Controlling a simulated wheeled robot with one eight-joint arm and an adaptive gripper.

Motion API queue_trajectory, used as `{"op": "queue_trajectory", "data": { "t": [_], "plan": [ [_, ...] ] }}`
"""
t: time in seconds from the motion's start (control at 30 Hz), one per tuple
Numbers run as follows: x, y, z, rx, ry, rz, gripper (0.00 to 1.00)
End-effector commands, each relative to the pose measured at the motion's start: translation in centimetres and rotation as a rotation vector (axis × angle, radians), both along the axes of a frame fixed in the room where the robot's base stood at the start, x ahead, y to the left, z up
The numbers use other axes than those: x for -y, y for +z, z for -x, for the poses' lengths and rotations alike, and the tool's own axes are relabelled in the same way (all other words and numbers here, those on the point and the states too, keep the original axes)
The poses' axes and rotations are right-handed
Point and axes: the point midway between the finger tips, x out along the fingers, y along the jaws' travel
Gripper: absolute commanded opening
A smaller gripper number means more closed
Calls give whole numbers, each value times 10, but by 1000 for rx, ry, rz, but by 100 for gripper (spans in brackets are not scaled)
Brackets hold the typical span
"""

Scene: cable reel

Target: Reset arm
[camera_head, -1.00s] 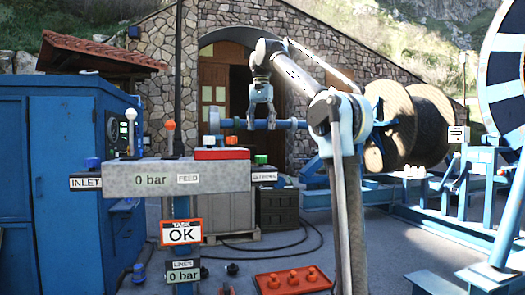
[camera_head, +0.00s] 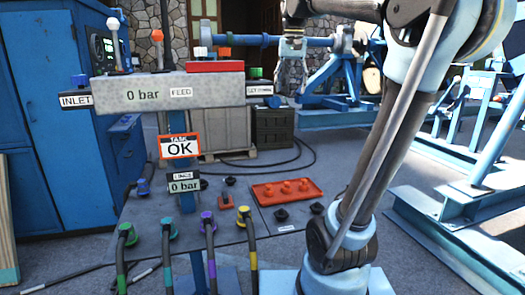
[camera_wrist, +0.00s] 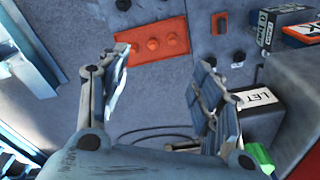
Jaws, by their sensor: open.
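My gripper (camera_wrist: 165,88) shows in the wrist view with its two fingers spread apart and nothing between them. In the head view my arm rises on the right side, and only part of the gripper shows at the top, in front of the blue reel shaft (camera_head: 240,42). Beyond the fingers in the wrist view lies an orange tray (camera_wrist: 158,44) with several orange caps. The same tray (camera_head: 287,191) lies on the grey panel in the head view, well below my gripper.
A grey manifold block (camera_head: 135,88) reading 0 bar stands at the left, with an orange-framed OK sign (camera_head: 179,146) below it. Several hoses (camera_head: 166,255) with coloured fittings stand at the front. A blue cabinet (camera_head: 50,110) is at the far left. A dark crate (camera_head: 272,128) stands behind.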

Motion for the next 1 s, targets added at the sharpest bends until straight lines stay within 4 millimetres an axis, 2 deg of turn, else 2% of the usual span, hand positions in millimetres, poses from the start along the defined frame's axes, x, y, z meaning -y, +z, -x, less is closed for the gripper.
{"op": "queue_trajectory", "data": {
  "t": [0.03,0.17,0.4,0.8,0.9,1.0],
  "plan": [
    [8,-17,11,5,7,1,60],
    [25,-61,37,20,35,4,60],
    [53,-151,89,50,88,13,60],
    [85,-317,181,97,176,37,60],
    [89,-349,198,104,192,43,60],
    [91,-371,210,110,205,47,60]
  ]
}}
